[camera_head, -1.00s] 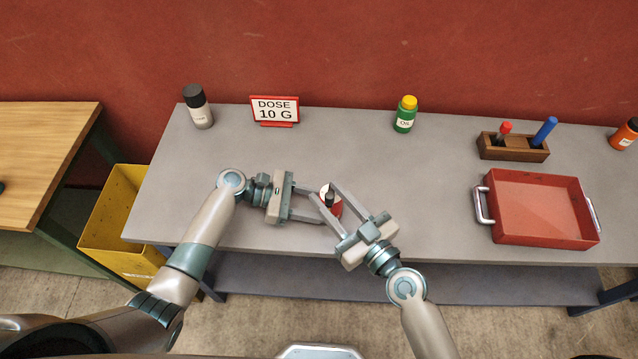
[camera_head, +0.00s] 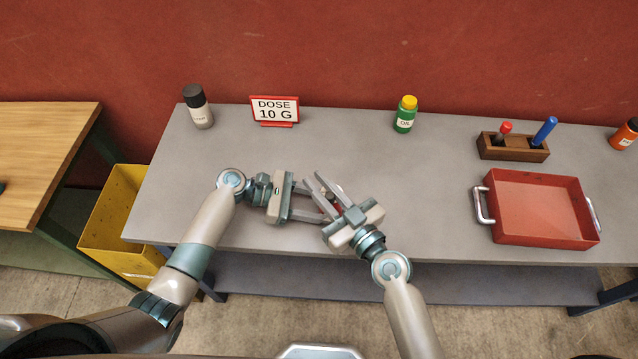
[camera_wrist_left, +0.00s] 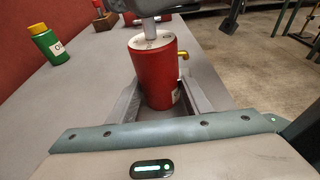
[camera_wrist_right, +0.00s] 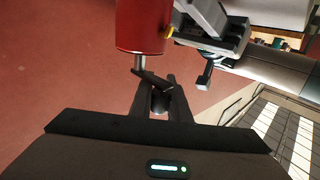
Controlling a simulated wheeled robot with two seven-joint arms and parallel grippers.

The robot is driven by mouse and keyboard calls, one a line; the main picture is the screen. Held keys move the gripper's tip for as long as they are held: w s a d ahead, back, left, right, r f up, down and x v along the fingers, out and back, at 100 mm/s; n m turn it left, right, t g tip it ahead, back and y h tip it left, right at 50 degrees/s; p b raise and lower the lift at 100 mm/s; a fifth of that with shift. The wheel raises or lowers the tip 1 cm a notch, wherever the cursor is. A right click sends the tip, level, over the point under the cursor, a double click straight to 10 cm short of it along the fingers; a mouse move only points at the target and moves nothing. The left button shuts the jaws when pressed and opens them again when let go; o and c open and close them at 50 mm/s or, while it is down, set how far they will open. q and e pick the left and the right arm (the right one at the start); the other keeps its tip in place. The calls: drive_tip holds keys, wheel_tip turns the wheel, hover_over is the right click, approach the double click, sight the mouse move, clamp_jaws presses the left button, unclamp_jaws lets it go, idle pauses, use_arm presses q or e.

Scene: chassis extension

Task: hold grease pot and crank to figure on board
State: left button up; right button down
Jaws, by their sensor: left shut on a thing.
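The grease pot (camera_wrist_left: 158,75) is a red cylinder with a pale marked top and a small brass spout. It also shows in the right wrist view (camera_wrist_right: 143,25); in the head view the grippers mostly hide it. My left gripper (camera_head: 325,207) is shut on the pot, one finger on each side. The crank (camera_wrist_right: 150,76) is a metal post and dark arm with a dark knob (camera_wrist_right: 160,100). My right gripper (camera_head: 315,180) is over the pot, with the knob between its fingers; whether they press on it is unclear. The board (camera_head: 274,110) reads "DOSE 10 G".
A dark-capped bottle (camera_head: 198,108), a green oil bottle (camera_head: 404,116), a wooden pen holder (camera_head: 513,147) and an orange bottle (camera_head: 624,135) stand along the back. A red tray (camera_head: 540,212) is at the right. The grey table (camera_head: 430,180) is clear between tray and grippers.

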sight(331, 193)
drive_tip(key=shift+r+n+g+y, duration=0.15)
drive_tip(key=shift+n+g+y, duration=0.25)
drive_tip(key=shift+n+y, duration=0.1)
drive_tip(key=shift+s, duration=0.1)
